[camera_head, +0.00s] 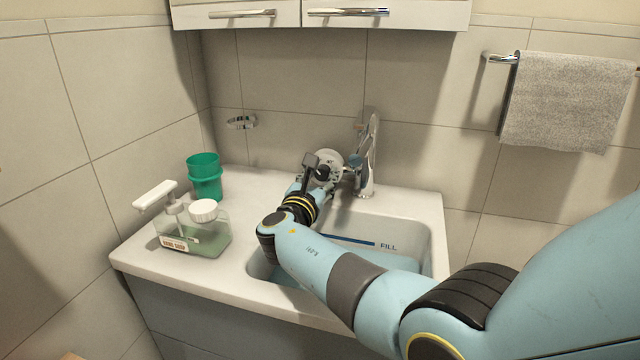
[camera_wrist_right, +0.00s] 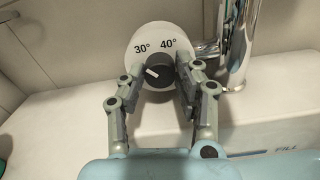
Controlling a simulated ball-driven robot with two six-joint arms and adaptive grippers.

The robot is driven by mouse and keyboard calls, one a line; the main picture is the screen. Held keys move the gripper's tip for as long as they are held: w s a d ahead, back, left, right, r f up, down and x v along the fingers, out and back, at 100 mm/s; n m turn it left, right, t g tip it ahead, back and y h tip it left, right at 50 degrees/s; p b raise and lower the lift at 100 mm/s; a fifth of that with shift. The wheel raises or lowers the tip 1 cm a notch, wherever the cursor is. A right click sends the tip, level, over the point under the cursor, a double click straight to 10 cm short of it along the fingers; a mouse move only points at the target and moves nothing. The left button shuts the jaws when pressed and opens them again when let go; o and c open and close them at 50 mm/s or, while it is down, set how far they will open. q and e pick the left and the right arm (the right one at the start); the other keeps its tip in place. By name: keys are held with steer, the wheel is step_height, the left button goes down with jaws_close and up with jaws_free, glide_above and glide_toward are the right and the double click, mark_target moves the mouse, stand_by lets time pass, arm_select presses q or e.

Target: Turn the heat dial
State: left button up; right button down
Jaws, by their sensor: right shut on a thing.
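The heat dial is a white round face (camera_wrist_right: 155,40) marked 30° and 40°, with a black knob (camera_wrist_right: 160,76) at its centre. The knob's white pointer is aimed left and slightly up, a little below the 30° mark. In the head view the dial (camera_head: 329,157) stands beside the chrome tap above the back of the sink. My right gripper (camera_wrist_right: 163,80) has its two fingers on either side of the knob, shut on it. In the head view my right gripper (camera_head: 320,176) partly hides the dial. My left gripper is not in view.
The chrome tap (camera_head: 367,155) stands right of the dial, close to my fingers. The sink (camera_head: 437,235) lies below my arm. A hand soap bottle (camera_head: 205,240) and green cups (camera_head: 205,178) stand on the left counter. A cabinet (camera_head: 400,14) hangs above.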

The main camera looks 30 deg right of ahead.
steer(key=shift+f+m+b, duration=0.2)
steer(key=shift+m+b, duration=0.75)
steer(key=shift+m, duration=0.25)
steer(key=shift+r+m+b, duration=0.1)
steer(key=shift+m+b, duration=0.85)
steer(key=shift+m, duration=0.15)
steer(key=c, duration=0.9)
jaws_free()
steer(key=shift+c, duration=0.2)
